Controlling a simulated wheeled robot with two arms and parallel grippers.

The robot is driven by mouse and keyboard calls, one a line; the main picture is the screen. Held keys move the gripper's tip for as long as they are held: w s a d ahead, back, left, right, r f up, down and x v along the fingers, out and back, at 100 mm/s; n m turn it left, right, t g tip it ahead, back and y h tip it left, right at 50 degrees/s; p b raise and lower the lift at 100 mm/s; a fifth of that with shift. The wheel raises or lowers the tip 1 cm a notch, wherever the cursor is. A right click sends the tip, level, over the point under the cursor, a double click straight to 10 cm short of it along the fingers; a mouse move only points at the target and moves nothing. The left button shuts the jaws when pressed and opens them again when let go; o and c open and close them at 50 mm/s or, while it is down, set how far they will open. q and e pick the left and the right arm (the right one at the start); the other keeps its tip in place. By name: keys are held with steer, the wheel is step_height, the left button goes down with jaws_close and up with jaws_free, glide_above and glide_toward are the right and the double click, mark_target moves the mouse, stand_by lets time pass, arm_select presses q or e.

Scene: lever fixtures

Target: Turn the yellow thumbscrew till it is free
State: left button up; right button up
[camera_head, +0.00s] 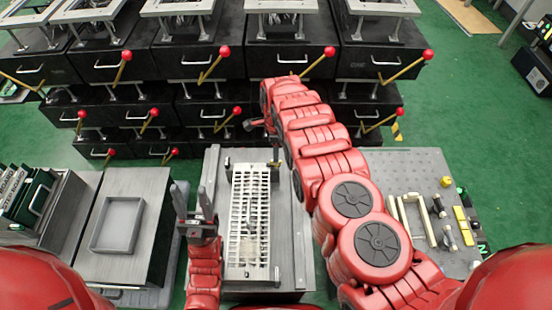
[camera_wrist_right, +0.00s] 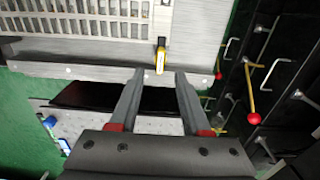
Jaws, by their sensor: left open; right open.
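The yellow thumbscrew (camera_wrist_right: 160,60) shows in the right wrist view as a small upright yellow piece with a dark top, at the edge of the grey fixture (camera_wrist_right: 205,45) beside its white grid. My right gripper (camera_wrist_right: 160,74) is open and empty. Its fingertips lie to either side of the thumbscrew's line in the picture, just below it; I cannot tell the gap in depth. My left gripper (camera_head: 194,200) is open and empty, left of the white grid (camera_head: 249,215).
Black drawer units with red-knobbed levers (camera_head: 225,51) stand behind the fixture. A grey tray (camera_head: 118,224) is on a block at left. A perforated board (camera_head: 410,165) with a yellow knob (camera_head: 446,182) and other parts is at right. Green floor shows between.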

step_height(320, 180, down, 6)
steer(key=b, duration=0.2)
steer(key=shift+r+b, duration=0.15)
steer(key=shift+b, duration=0.15)
steer(key=shift+r, duration=0.1)
steer(key=shift+c, duration=0.3)
jaws_close()
